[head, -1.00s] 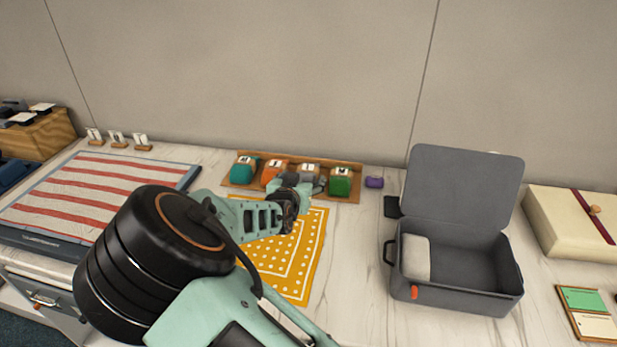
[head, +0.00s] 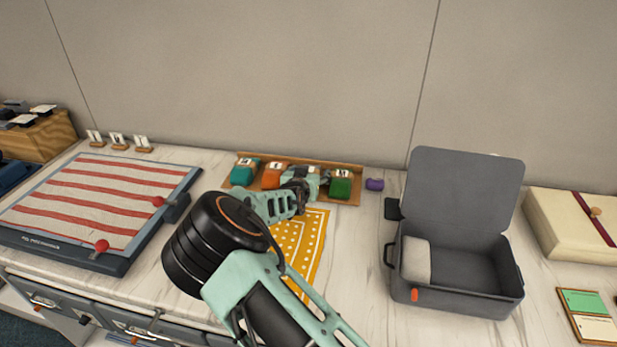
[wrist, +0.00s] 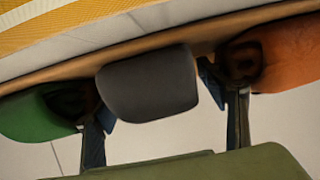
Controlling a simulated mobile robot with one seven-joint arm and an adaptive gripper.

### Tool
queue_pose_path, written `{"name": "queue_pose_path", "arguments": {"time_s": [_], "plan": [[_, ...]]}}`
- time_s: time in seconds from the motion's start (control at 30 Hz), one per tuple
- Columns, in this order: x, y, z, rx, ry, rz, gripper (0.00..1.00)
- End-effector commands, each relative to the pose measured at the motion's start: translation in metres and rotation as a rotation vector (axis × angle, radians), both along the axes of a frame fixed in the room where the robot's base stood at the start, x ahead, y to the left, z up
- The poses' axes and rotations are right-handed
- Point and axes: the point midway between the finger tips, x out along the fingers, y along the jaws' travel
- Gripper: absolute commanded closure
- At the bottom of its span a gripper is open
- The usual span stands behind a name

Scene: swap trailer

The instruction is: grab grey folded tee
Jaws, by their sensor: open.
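The grey folded tee (wrist: 148,84) lies on the tan tray (head: 350,162), between an orange folded tee (head: 271,177) and a green one (head: 341,186). In the wrist view it sits between the two spread fingers of my gripper (wrist: 153,98), with the orange tee (wrist: 280,55) at right and the green tee (wrist: 35,115) at left. My gripper is open, and I see no firm grip on the tee. In the head view my gripper (head: 314,180) is over the grey tee's spot and hides most of it.
A teal tee (head: 244,173) is at the tray's left end. A yellow dotted cloth (head: 308,250) lies in front. A purple item (head: 374,184) and an open grey suitcase (head: 455,290) are to the right. A striped board (head: 95,205) is at left.

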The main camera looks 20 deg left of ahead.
Motion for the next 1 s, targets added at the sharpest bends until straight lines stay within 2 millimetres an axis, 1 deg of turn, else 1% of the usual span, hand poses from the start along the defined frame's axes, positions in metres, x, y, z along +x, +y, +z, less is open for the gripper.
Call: {"name": "queue_pose_path", "arguments": {"time_s": [0.23,0.67,1.0], "plan": [[0.001,0.0003,-0.0003,0.0,0.0,0.0,0.34],[0.0009,0.0001,-0.0002,0.0,0.0,0.0,0.82],[0.0012,0.0004,0.0037,0.001,-0.002,0.001,0.82]]}}
